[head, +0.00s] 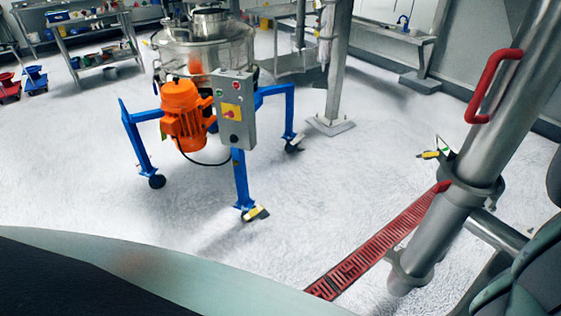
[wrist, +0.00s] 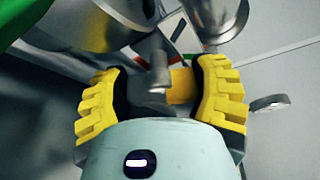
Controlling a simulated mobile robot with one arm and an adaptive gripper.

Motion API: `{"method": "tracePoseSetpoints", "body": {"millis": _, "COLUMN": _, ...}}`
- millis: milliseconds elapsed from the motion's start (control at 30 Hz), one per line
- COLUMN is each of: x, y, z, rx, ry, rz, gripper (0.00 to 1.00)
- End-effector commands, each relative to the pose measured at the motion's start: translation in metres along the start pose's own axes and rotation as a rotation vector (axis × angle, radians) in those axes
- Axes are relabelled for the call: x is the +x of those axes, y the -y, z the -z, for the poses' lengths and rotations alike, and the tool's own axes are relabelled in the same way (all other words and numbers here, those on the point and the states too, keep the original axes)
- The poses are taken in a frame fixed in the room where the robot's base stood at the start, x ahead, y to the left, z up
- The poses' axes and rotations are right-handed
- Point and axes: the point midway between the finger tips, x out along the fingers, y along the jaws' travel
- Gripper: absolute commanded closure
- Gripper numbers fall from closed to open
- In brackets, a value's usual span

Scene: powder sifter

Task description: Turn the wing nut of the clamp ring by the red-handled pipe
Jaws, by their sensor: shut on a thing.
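The steel pipe (head: 500,130) with the red handle (head: 489,87) stands tilted at the right of the head view. Its clamp ring (head: 472,182) goes around it below the handle. In the wrist view, a short grey metal rod (wrist: 158,65) of the clamp reaches down between the yellow-padded fingers of my gripper (wrist: 157,82). The gripper is shut on the wing nut, mostly hidden between the fingers. In the head view, small yellow tips (head: 430,154) show just left of the pipe; the rest there is hidden behind it.
A red floor grate (head: 385,240) runs beside the pipe's foot. A blue-legged stand (head: 140,130) carries an orange motor (head: 185,112) and a grey control box (head: 235,108). A side pipe (head: 495,232) branches off low. The floor between stand and pipe is clear.

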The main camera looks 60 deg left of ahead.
Motion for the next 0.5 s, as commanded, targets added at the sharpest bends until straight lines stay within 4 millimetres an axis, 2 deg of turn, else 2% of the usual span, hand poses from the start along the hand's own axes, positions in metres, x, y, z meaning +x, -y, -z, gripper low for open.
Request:
{"method": "tracePoseSetpoints", "body": {"millis": 200, "x": 0.0007, "y": -0.0028, "z": -0.0004, "rx": -0.110, "ry": 0.003, "rz": 0.047, "gripper": 0.72}}
{"method": "tracePoseSetpoints", "body": {"millis": 500, "x": 0.0002, "y": -0.0013, "z": -0.0011, "rx": -0.174, "ry": 0.003, "rz": 0.069, "gripper": 0.72}}
